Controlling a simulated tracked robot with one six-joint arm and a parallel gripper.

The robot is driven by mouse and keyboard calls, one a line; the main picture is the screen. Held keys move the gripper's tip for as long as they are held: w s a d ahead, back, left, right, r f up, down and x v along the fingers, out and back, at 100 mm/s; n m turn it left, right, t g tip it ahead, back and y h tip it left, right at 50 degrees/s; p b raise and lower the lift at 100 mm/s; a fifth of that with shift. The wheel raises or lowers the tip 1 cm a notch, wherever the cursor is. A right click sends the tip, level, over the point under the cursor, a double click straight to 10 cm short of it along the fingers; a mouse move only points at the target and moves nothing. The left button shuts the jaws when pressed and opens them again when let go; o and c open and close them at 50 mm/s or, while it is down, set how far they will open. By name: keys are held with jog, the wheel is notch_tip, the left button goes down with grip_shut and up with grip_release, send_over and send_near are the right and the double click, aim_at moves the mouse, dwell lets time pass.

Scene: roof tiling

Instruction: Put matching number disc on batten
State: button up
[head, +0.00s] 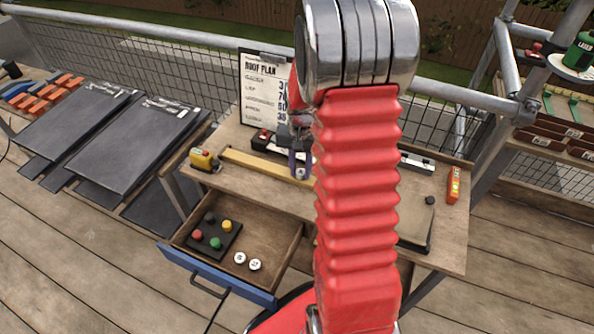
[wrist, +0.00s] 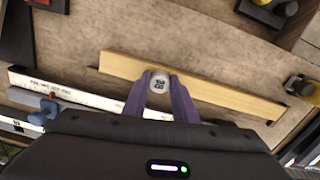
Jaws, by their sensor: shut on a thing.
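A white number disc (wrist: 160,80) is held between the fingertips of my gripper (wrist: 160,88) in the wrist view. Its dark marking is too small to read surely. The gripper is shut on it, above or at the edge of the yellow wooden batten (wrist: 210,92); I cannot tell whether the disc touches it. In the head view the batten (head: 262,165) lies across the workbench, and my gripper (head: 300,168) is at its right part, partly hidden by my arm. The roof plan board (head: 264,98) stands behind, with numbers down its right side, partly covered.
The open drawer (head: 225,281) holds two white discs (head: 247,262) and a dark tray (head: 232,239) with coloured knobs. A yellow tape measure (head: 203,160) sits left of the batten. Dark roofing sheets (head: 135,145) lie at the left.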

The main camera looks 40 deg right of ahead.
aim_at(300, 173)
jog(key=shift+f, duration=0.15)
jog(key=o, duration=1)
notch_tip(300, 173, up, 12)
jog(key=shift+r, duration=0.1)
dwell(0.3)
dwell(0.3)
jog(key=s+a+r+n+t, duration=0.3)
jog(key=s+a+r+n, duration=0.2)
jog(key=a+r, duration=0.65)
jog(key=s+a+n+t, duration=0.1)
jog(key=s+a, duration=0.2)
jog(key=a, duration=0.1)
jog(key=s+a+n+t, duration=0.1)
jog(key=s+a+n, duration=0.1)
jog(key=s+a, duration=0.2)
jog(key=s+a+n, duration=0.2)
jog(key=s+a, duration=0.1)
jog(key=shift+s+a+r+t, duration=0.2)
jog(key=shift+s+a+t, duration=0.2)
